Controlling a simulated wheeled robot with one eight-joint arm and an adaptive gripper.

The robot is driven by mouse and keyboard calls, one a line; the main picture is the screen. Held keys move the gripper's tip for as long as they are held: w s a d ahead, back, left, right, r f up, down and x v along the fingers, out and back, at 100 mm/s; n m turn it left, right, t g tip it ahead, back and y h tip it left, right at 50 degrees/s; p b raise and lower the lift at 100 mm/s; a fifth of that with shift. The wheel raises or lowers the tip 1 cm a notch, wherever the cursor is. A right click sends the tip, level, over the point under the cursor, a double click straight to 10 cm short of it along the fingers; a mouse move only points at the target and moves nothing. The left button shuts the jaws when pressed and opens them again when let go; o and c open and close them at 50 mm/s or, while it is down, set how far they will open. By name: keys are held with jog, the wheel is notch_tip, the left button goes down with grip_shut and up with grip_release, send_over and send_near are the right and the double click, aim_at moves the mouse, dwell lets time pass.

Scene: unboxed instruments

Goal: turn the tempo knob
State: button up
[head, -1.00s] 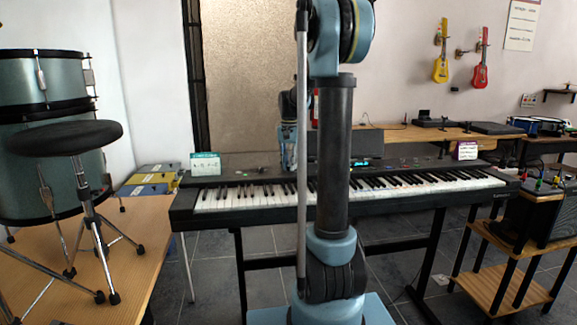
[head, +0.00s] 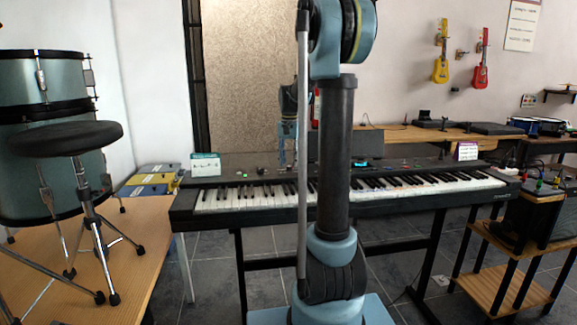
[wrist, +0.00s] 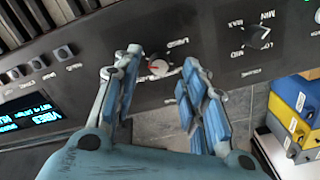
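The keyboard (head: 235,196) stands on its stand across the middle of the head view. In the wrist view, a small silver knob with a red mark (wrist: 160,66) sits on its dark panel, with a blurred label beside it. I cannot read whether that label says tempo. My gripper (wrist: 160,61) is open, its fingertips on either side of this knob with visible gaps. In the head view, my gripper (head: 283,153) is over the panel, partly hidden by my arm, and the knob cannot be made out there.
A larger black knob (wrist: 257,38) with MIN, MID and MAX marks lies to the right in the wrist view. Small buttons (wrist: 40,64) and a lit display (wrist: 30,119) are at left. Blue and yellow boxes (wrist: 295,118) lie beyond the panel's edge. A drum stool (head: 65,138) stands left.

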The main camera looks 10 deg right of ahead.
notch_tip(320, 180, up, 10)
dwell(0.4)
notch_tip(320, 180, up, 5)
jog(key=n, duration=0.2)
notch_tip(320, 180, down, 17)
jog(key=shift+r, duration=0.1)
dwell(0.7)
jog(key=shift+c, duration=0.3)
grip_shut()
